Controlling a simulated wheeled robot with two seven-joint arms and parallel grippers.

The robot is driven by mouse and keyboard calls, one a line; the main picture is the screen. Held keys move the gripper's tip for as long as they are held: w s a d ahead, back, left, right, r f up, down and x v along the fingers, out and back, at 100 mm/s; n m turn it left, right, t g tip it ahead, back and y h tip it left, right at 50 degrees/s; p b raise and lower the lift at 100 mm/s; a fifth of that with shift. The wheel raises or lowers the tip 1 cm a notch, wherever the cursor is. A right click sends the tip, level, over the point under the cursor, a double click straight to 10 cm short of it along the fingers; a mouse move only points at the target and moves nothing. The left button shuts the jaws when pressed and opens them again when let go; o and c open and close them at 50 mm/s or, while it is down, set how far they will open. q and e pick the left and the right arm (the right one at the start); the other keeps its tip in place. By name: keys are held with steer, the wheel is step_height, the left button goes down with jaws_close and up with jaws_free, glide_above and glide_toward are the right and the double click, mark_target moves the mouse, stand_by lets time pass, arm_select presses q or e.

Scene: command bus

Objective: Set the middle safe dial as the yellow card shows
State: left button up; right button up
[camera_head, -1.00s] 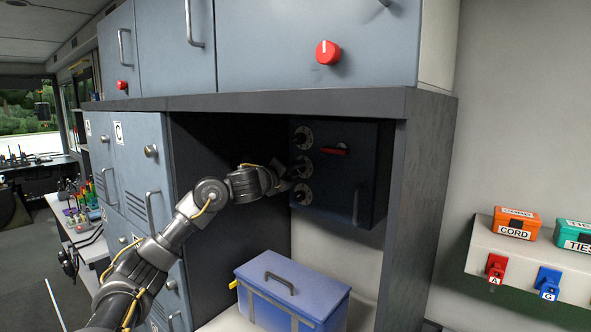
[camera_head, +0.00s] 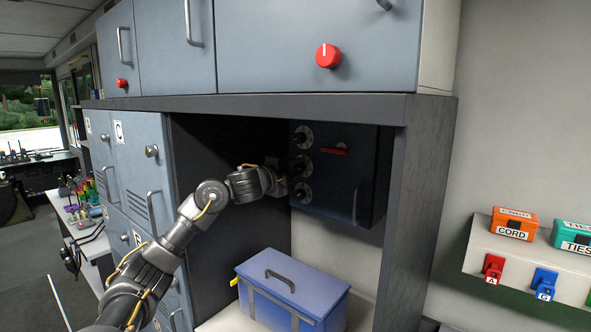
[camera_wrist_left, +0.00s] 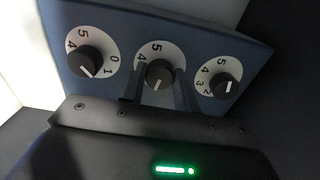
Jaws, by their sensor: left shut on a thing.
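The dark safe (camera_head: 335,185) sits in the grey alcove, with three black dials in a column on its front. The middle dial (camera_head: 299,167) shows in the head view, partly behind my left gripper (camera_head: 286,182). In the left wrist view the middle dial (camera_wrist_left: 159,74) is between the two fingers of my left gripper (camera_wrist_left: 159,92), shut on it. Its white mark points down, slightly left, in that view. The numbers 5 and 4 show on its disc; the rest is hidden. No yellow card can be made out. My right gripper is out of view.
The other dials (camera_wrist_left: 85,61) (camera_wrist_left: 226,86) flank it closely in the wrist view. A blue box (camera_head: 290,290) stands below. The alcove's side wall (camera_head: 420,200) bounds the right, cabinets (camera_head: 140,165) the left.

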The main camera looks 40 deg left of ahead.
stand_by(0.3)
arm_select(q)
steer(key=o, duration=1)
steer(key=shift+w, duration=0.1)
steer(key=shift+c, duration=0.2)
steer(key=s+b, duration=0.4)
steer(key=s, duration=0.7)
steer(key=shift+b, duration=0.4)
steer(key=shift+w+d, duration=0.1)
